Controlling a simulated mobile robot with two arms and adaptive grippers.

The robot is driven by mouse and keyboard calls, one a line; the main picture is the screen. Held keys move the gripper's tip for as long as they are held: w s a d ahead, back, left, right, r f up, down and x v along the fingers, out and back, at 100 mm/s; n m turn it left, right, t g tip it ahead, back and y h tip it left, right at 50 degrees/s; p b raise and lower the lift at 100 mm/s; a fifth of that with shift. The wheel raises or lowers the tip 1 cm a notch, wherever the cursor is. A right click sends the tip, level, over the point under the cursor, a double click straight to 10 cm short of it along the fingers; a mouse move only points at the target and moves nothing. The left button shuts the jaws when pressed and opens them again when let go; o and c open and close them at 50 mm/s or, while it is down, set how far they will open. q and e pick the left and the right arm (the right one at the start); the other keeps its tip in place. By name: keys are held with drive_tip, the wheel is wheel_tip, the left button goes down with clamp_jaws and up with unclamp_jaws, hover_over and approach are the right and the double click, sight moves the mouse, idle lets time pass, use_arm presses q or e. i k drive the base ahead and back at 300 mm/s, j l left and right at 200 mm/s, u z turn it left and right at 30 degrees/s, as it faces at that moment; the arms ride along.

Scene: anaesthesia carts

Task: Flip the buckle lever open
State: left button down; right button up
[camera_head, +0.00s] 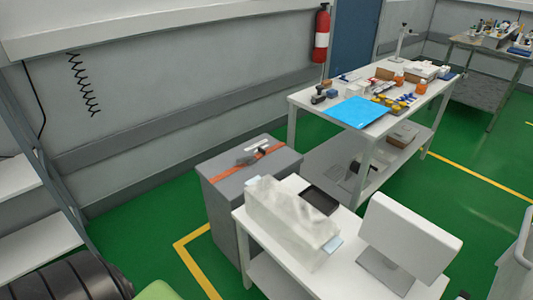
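A grey box (222,192) stands left of the middle, behind the near white table. An orange strap (271,150) runs across its top. A small dark buckle (246,160) sits on the strap. The buckle is too small to tell whether its lever is up or down. Neither of my grippers is in view.
The near white table (262,247) carries a clear plastic-wrapped item (290,222), a black tray (319,200) and a white monitor (410,238). A longer white table (302,98) behind holds a blue sheet (358,112) and small items. Green floor lies open at left.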

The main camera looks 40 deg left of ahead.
sight(242, 160)
drive_tip(key=j+z, duration=0.2)
drive_tip(key=j, duration=1.85)
